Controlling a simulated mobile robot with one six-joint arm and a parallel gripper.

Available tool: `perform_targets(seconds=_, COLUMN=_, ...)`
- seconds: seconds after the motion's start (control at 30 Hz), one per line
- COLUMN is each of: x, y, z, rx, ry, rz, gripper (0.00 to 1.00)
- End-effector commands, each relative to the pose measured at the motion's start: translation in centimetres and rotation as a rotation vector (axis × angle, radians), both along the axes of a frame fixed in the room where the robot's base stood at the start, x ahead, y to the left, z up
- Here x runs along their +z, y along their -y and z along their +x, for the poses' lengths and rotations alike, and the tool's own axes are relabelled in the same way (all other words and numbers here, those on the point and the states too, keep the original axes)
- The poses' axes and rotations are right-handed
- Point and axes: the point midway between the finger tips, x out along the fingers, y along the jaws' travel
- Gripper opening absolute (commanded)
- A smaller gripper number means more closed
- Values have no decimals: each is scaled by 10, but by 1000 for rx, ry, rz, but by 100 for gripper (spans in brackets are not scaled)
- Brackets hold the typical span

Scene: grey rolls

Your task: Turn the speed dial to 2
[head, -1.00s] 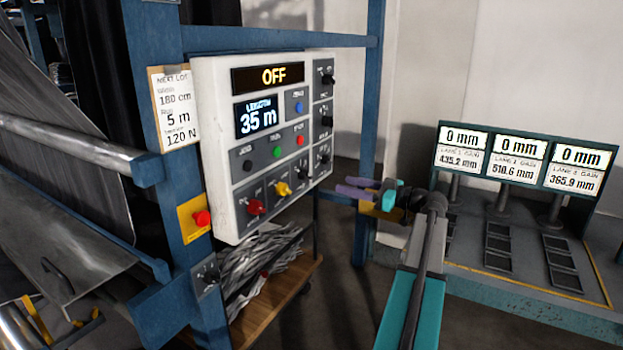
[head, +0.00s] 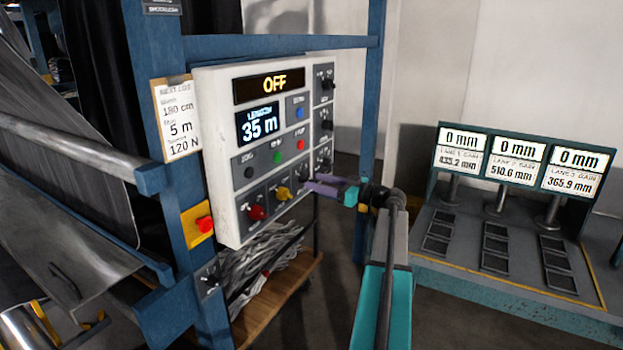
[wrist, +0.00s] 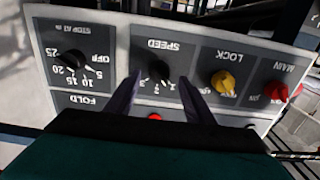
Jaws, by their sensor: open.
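The speed dial (wrist: 158,72) is a black knob on a dark plate marked SPEED, upside down in the wrist view. Small numerals ring it; its pointer setting is too small to read surely. In the head view the speed dial (head: 303,173) sits in the panel's bottom row, right of the yellow knob. My gripper (head: 313,185) has purple fingers and reaches toward the panel from the right. In the wrist view my gripper (wrist: 159,80) is open, one finger on each side of the dial. I cannot tell whether they touch it.
The white control panel (head: 222,225) shows OFF and 35 m. Beside the dial are the yellow lock knob (wrist: 223,82), red main knob (wrist: 274,92) and black stop knob (wrist: 73,64). A red button (head: 205,224) is on the blue post. Lane displays (head: 514,160) stand right.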

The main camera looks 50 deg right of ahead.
Motion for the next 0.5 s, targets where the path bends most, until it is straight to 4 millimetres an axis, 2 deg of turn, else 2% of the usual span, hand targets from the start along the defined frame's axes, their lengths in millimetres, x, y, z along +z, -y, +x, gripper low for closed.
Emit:
perform_targets(seconds=0.2, x=1, y=-5, z=21, rx=0, ry=0, rz=0, gripper=49)
perform_targets(seconds=0.5, x=0, y=-5, z=26, rx=-2, ry=0, rz=0, gripper=49)
